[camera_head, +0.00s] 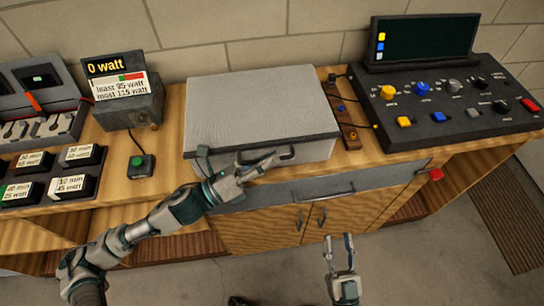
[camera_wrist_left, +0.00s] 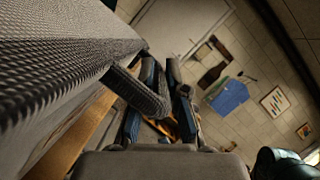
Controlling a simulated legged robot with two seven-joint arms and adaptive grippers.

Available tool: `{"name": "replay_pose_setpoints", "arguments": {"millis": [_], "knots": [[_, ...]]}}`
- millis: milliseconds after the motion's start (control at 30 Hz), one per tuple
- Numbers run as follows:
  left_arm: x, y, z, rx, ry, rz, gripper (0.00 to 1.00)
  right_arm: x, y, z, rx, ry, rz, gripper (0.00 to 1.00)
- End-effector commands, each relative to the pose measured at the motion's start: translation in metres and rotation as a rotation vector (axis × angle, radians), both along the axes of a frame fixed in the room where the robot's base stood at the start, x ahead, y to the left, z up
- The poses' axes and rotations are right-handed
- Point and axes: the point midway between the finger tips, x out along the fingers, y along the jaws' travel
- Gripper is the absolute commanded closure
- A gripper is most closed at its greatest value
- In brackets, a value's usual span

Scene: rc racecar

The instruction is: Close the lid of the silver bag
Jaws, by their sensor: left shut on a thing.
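The silver bag (camera_head: 262,105) is a grey textured case on the wooden table, in the middle of the head view. Its lid lies flat over the body, and a dark line runs along the front edge. A dark handle (camera_head: 287,153) is on its front; it also shows in the left wrist view as a textured bar (camera_wrist_left: 135,90). My left gripper (camera_head: 262,165) is at the front of the bag, shut on the handle, with its fingers partly hiding it. My right gripper (camera_head: 338,242) is open and empty, low in front of the cabinet, apart from the bag.
A watt display box (camera_head: 128,100) and a green button (camera_head: 137,162) stand left of the bag. A black control panel (camera_head: 450,100) with knobs and a screen stands to the right. A drawer handle (camera_head: 325,193) is below the table edge.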

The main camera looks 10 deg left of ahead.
Motion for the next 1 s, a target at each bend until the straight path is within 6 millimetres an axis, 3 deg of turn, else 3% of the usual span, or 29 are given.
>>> {"name": "replay_pose_setpoints", "arguments": {"millis": [200, 233, 267, 300, 800, 1000], "knots": [[0.004, 0.002, -0.009, 0.009, 0.017, 0.011, 1.0, 0.002, -0.004, -0.003, 0.005, 0.005, 0.0, 0.6], [0.004, 0.002, -0.009, 0.01, 0.017, 0.011, 0.86, 0.002, -0.004, -0.004, 0.005, 0.005, 0.0, 0.6], [0.004, 0.002, -0.009, 0.009, 0.018, 0.01, 0.78, 0.002, -0.004, -0.004, 0.005, 0.005, 0.0, 0.6], [0.004, 0.002, -0.009, 0.009, 0.017, 0.01, 0.77, 0.002, -0.004, -0.004, 0.005, 0.005, 0.0, 0.6], [0.002, -0.003, -0.006, 0.01, 0.011, 0.006, 0.77, 0.0, -0.004, -0.002, 0.005, 0.002, 0.0, 0.6], [-0.011, 0.018, -0.014, 0.012, 0.015, 0.006, 0.77, 0.0, -0.004, -0.002, 0.004, 0.003, 0.0, 0.6]]}}
